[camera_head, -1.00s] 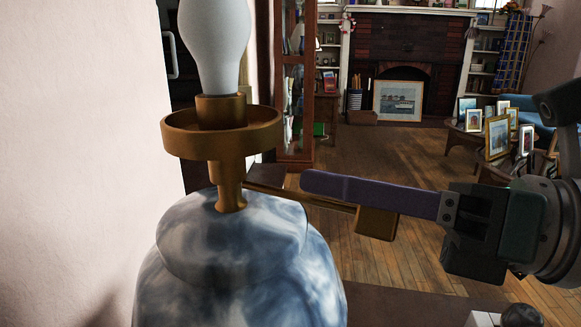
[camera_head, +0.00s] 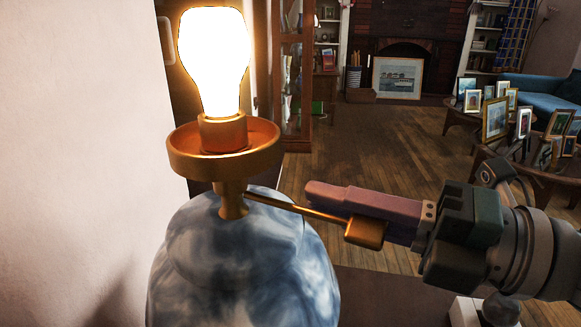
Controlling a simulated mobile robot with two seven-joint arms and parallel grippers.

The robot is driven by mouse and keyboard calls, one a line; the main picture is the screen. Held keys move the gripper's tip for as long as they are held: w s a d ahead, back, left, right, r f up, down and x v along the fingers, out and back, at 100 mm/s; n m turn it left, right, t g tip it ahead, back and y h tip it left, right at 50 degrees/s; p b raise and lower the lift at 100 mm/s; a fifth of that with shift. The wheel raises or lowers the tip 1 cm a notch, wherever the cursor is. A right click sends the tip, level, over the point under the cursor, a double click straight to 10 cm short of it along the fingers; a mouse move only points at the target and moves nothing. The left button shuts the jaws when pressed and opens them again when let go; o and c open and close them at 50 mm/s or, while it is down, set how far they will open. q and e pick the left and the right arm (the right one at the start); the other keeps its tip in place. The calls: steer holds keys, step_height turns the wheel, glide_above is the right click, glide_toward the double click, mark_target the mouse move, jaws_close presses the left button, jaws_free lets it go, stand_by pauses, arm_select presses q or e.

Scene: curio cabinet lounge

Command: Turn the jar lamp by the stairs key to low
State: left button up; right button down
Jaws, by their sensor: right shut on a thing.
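The jar lamp (camera_head: 242,265) stands close in front of me, with a blue-and-white marbled jar body, a brass collar (camera_head: 225,150) and a bare bulb (camera_head: 213,65) glowing bright white. Its brass key (camera_head: 365,233) is a block at the end of a thin rod that sticks out to the right from the neck. My right gripper (camera_head: 340,199) reaches in from the right, its purple fingers at the key and shut on it. The far finger is mostly hidden. My left gripper is out of view.
A pale wall (camera_head: 75,150) stands close on the left. Behind are a glass cabinet (camera_head: 292,75), a brick fireplace with a framed picture (camera_head: 397,78), and tables with several photo frames (camera_head: 495,118). Wooden floor (camera_head: 385,140) lies open between.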

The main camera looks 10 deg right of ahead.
steer(key=shift+f+m+p, duration=0.15)
steer(key=shift+m+p, duration=0.2)
steer(key=shift+m, duration=0.85)
steer(key=c, duration=0.9)
jaws_free()
